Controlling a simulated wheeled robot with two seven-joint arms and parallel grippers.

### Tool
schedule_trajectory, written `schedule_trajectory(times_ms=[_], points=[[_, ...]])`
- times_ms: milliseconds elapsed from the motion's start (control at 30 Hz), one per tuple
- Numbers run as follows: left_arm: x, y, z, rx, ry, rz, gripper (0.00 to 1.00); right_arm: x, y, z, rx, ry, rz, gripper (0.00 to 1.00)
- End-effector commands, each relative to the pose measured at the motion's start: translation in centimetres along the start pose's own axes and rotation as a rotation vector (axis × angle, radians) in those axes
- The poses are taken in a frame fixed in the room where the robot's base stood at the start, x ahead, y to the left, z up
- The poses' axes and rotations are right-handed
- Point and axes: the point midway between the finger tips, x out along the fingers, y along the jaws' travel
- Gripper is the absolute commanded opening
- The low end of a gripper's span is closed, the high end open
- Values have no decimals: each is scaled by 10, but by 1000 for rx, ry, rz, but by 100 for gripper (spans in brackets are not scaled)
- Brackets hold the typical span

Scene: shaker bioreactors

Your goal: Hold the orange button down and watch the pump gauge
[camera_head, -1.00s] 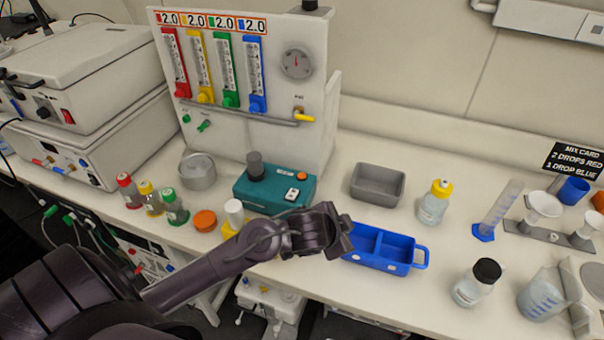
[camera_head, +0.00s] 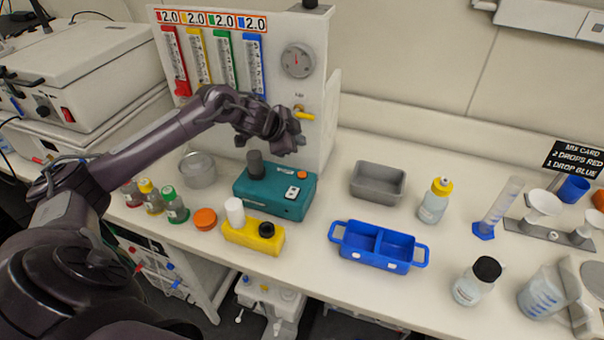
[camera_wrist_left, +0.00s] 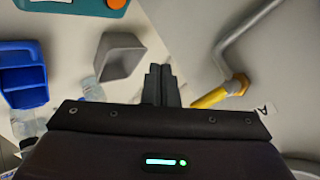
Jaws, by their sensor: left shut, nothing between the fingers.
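The orange button (camera_head: 302,174) is on the top of a teal box (camera_head: 285,206), at its back right corner. In the left wrist view it also shows at the top edge (camera_wrist_left: 116,3), apart from my fingers. The round gauge (camera_head: 297,61) is on the white panel; its needle shows, but the reading is too small to tell. My left gripper (camera_head: 298,142) is shut and empty, above and behind the teal box, in front of the panel. In the left wrist view its fingertips (camera_wrist_left: 160,72) are together. My right gripper is not in view.
A yellow valve handle (camera_head: 304,115) is close to my left gripper; it shows in the wrist view (camera_wrist_left: 217,93). A grey tray (camera_head: 377,184) and a blue two-part carrier (camera_head: 378,247) stand to the right. A yellow block (camera_head: 252,237) is in front of the teal box.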

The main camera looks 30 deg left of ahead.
Motion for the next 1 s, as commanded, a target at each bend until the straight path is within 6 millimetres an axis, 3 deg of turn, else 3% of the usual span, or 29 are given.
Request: schedule_trajectory(times_ms=[333, 767, 1000], points=[[8, 6, 5, 1, 1, 0, 0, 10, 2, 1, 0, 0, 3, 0], [48, 35, 34, 1, 1, -1, 0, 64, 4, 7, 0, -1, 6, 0], [61, 44, 44, 1, 1, -1, 0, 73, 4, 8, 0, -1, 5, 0]])
